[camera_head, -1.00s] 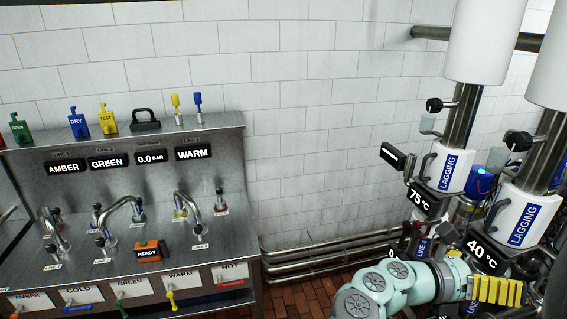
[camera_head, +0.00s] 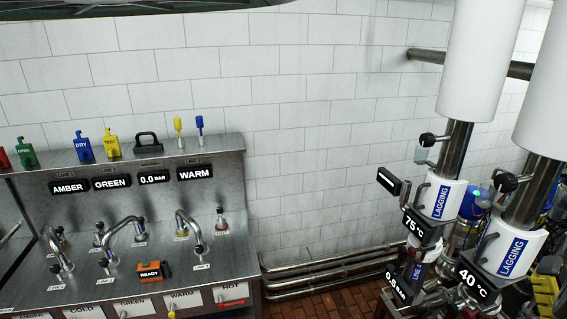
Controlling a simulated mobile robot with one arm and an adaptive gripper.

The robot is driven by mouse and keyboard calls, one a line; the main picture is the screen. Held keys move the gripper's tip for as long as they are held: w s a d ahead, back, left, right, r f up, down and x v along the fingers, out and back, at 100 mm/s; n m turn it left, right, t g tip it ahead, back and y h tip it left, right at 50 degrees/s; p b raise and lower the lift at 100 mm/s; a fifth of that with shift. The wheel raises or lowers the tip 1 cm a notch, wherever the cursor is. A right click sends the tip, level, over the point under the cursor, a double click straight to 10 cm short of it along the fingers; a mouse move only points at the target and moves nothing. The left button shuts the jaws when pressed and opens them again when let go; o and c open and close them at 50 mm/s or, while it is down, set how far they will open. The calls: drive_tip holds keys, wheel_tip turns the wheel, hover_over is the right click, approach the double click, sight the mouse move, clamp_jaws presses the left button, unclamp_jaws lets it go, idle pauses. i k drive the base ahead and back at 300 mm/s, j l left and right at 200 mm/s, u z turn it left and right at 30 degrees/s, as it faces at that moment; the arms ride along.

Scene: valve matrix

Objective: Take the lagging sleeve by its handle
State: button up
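Two white lagging sleeves with blue LAGGING labels wrap steel pipes at the right. The left lagging sleeve (camera_head: 428,187) has a dark curved handle (camera_head: 421,195) on its left side. The right lagging sleeve (camera_head: 496,257) has a similar dark handle (camera_head: 487,247) on its left side. Both sleeves sit below large white cylinders.
Black valve knobs (camera_head: 505,182) stick out above the sleeves. Pipes crowd the lower right. A steel bench (camera_head: 60,300) with taps fills the left. Low rails (camera_head: 320,270) run along the tiled wall.

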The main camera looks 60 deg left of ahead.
sight(505, 250)
drive_tip(key=j+z, duration=0.85)
drive_tip(key=j, duration=0.15)
drive_tip(key=j+z, duration=0.45)
drive_tip(key=k+j+z, duration=0.2)
drive_tip(key=j+z, duration=0.2)
drive_tip(key=j, duration=0.1)
